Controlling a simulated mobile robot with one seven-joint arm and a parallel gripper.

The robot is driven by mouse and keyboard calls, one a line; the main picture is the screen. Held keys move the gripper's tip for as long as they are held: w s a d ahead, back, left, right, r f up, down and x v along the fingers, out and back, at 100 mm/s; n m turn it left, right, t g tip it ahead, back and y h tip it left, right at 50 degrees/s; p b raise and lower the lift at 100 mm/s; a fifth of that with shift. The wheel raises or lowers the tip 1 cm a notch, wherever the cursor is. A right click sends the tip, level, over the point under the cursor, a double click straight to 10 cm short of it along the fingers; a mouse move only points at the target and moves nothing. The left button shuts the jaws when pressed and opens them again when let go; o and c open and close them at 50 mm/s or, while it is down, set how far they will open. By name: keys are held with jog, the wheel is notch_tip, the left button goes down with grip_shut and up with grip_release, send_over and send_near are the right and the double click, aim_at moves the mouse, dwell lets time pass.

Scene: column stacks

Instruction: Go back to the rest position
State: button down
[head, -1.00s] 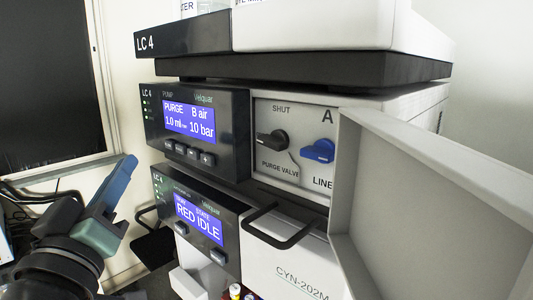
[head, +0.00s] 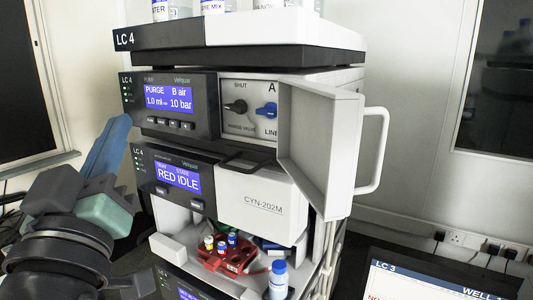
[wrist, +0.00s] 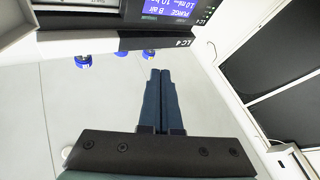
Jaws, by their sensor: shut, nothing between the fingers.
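My gripper (head: 120,124) is at the left of the head view, its blue fingers pointing up beside the LC 4 stack. In the wrist view its two blue fingers (wrist: 160,75) lie side by side, shut with nothing between them. The LC 4 stack has a pump module (head: 168,104) with a lit screen reading PURGE, B air, 10 bar. The fingers look apart from the stack.
A grey door (head: 315,150) with a handle stands open on the stack's right. Below are a red rack (head: 232,262) with small vials and a white bottle with a blue cap (head: 279,280). An LC 3 screen (head: 420,284) is at lower right. A dark window (head: 22,85) is at left.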

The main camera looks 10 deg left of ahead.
jog(key=s+d+r+m+t+h+b, duration=0.1)
jog(key=s+d+r+m+h, duration=0.1)
jog(key=d, duration=0.5)
jog(key=s+d+r+m+t+h+b, duration=0.2)
jog(key=d, duration=0.5)
jog(key=s+d+r+m+t+h+b, duration=0.1)
jog(key=s+d+r+m+t+h, duration=0.1)
jog(key=d, duration=0.5)
jog(key=shift+d+r+m, duration=0.15)
jog(key=shift+r+m, duration=0.05)
jog(key=shift+m, duration=0.1)
jog(key=shift+d, duration=0.1)
dwell(1.4)
